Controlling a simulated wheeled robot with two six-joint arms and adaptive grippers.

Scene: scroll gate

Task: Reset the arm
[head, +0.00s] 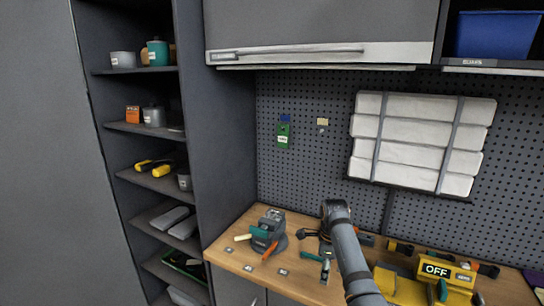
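My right arm (350,258) rises from the bottom edge over the workbench and bends at a dark joint near its top. My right gripper (326,243) appears as a small dark shape just below and left of that bend, above the bench. Its fingers are too small and dark to tell whether they are open or shut, or whether they hold anything. My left gripper is not in view.
The wooden bench (233,262) carries a grey tool (270,228) at left and a yellow device reading OFF (436,270) at right. A white slatted panel (420,143) hangs on the pegboard (300,100). A shelf unit (150,128) stands left; a cabinet (320,25) overhangs.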

